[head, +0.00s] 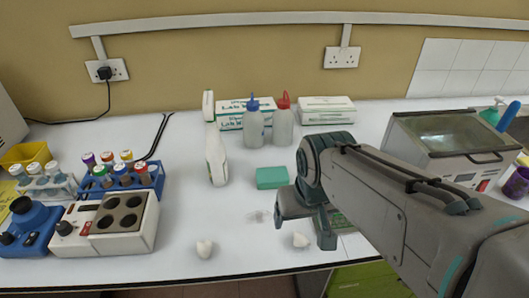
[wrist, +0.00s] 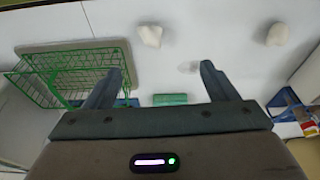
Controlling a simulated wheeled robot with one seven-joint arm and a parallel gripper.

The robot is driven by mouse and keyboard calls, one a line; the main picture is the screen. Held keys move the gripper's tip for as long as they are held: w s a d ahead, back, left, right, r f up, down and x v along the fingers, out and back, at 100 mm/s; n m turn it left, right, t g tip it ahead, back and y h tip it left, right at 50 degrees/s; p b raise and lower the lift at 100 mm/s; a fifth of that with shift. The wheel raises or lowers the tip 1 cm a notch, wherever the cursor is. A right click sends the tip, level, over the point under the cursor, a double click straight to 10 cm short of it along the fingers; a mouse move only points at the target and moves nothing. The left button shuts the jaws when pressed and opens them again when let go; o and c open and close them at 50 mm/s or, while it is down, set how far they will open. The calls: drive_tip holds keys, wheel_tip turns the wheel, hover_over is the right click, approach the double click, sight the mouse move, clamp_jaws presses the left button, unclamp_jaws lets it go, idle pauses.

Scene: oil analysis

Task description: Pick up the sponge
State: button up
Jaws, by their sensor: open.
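A teal-green block that looks like the sponge (head: 271,178) lies flat on the white bench in the head view, in front of the two wash bottles. In the wrist view the sponge (wrist: 170,99) shows as a small green strip between the fingers, near the gripper's body. My gripper (head: 303,228) is above the bench, to the front right of the sponge and apart from it. Its two fingers are spread, with nothing between them, as the wrist view of the gripper (wrist: 161,70) also shows.
White lumps (head: 204,249) lie near the front edge. A green wire rack (wrist: 75,75) is beside the gripper. Tube racks and a heating block (head: 110,225) are left; a lidded machine (head: 450,145) is right.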

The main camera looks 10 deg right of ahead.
drive_tip(key=shift+a, duration=0.15)
drive_tip(key=shift+o, duration=0.7)
drive_tip(key=r+m+g+b, duration=0.2)
drive_tip(key=m+g, duration=0.1)
drive_tip(key=m, duration=1.6)
hover_over(272, 174)
wheel_tip(272, 174, down, 8)
drive_tip(key=shift+w+a+f+b, duration=0.1)
drive_tip(key=shift+w+a+b, duration=0.05)
drive_tip(key=shift+b, duration=0.2)
drive_tip(key=shift+d+f, duration=0.2)
drive_tip(key=shift+f, duration=2.55)
drive_tip(key=c, duration=1.1)
